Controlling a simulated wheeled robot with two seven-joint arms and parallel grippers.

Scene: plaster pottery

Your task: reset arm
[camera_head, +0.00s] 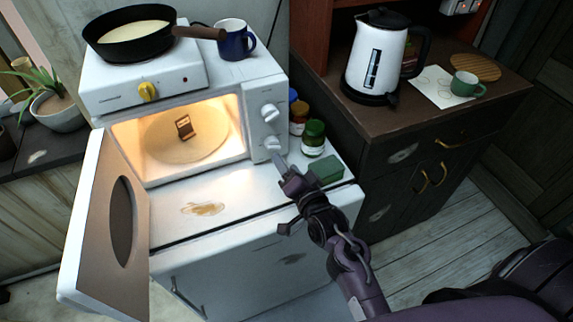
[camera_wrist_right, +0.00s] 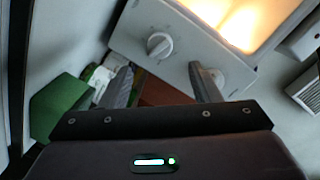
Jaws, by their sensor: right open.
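My right gripper (camera_head: 280,168) reaches in from the lower right, in front of the microwave's control panel (camera_head: 262,95). Its fingertips are close to the lower white knob (camera_head: 272,143); I cannot tell whether they touch it. In the right wrist view the gripper (camera_wrist_right: 164,82) is open, its two grey fingers apart with nothing held between them. One knob (camera_wrist_right: 160,45) shows beyond the fingers, and the right finger partly covers another. The white microwave's door (camera_head: 95,225) stands wide open to the left. My left gripper is not in view.
Inside the lit microwave, a small brown item (camera_head: 184,127) is on the round plate (camera_head: 165,140). A green box (camera_head: 325,169) and jars (camera_head: 313,138) stand right of the gripper. A pan (camera_head: 130,40) and blue mug (camera_head: 234,42) are above. A kettle (camera_head: 378,60) stands on the right cabinet.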

